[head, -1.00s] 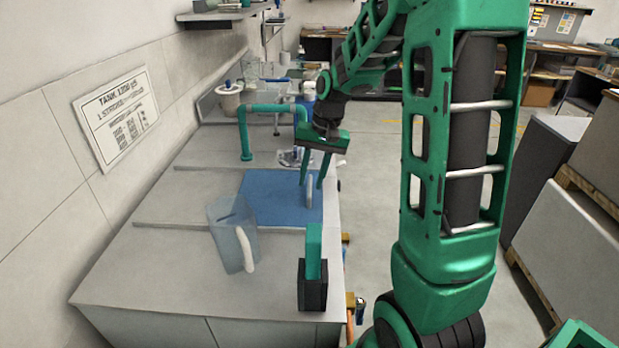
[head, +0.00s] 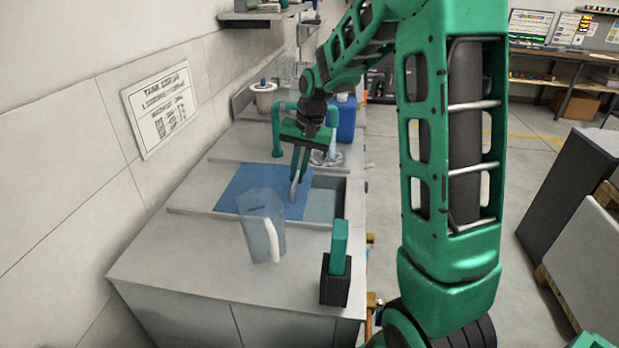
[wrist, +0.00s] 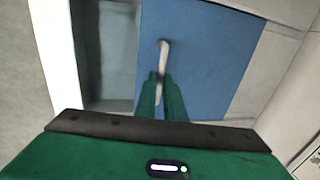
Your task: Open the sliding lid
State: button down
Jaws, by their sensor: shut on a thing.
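The sliding lid (head: 240,188) is a flat blue panel on the grey counter, lying between two raised rails. A pale upright handle (head: 294,187) stands near its right edge; it also shows in the wrist view (wrist: 163,58). My gripper (head: 299,178) points down and is shut on the handle. In the wrist view my two green fingers (wrist: 161,98) close around it. To the right of the lid an opening (head: 326,196) shows a grey-blue recess, also seen in the wrist view (wrist: 108,50). The lid covers the rest of it.
A clear jug (head: 260,228) with a white handle stands just in front of the lid. A dark holder with a green block (head: 337,262) stands at the front right. A green bent pipe (head: 277,130) and a blue container (head: 346,120) are behind.

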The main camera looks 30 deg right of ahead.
jog(key=w+a, duration=0.2)
jog(key=a, duration=0.1)
jog(key=w+a, duration=0.3)
jog(key=shift+w+a, duration=0.1)
jog(key=shift+a, duration=0.1)
jog(key=c, duration=1.8)
grip_release()
jog(key=shift+c, duration=0.2)
notch_tip(320, 180, up, 11)
jog(key=s+d, duration=0.1)
jog(key=shift+s+d+f, duration=0.15)
jog(key=shift+d+f, duration=0.05)
jog(key=shift+d, duration=0.2)
jog(key=shift+s, duration=0.1)
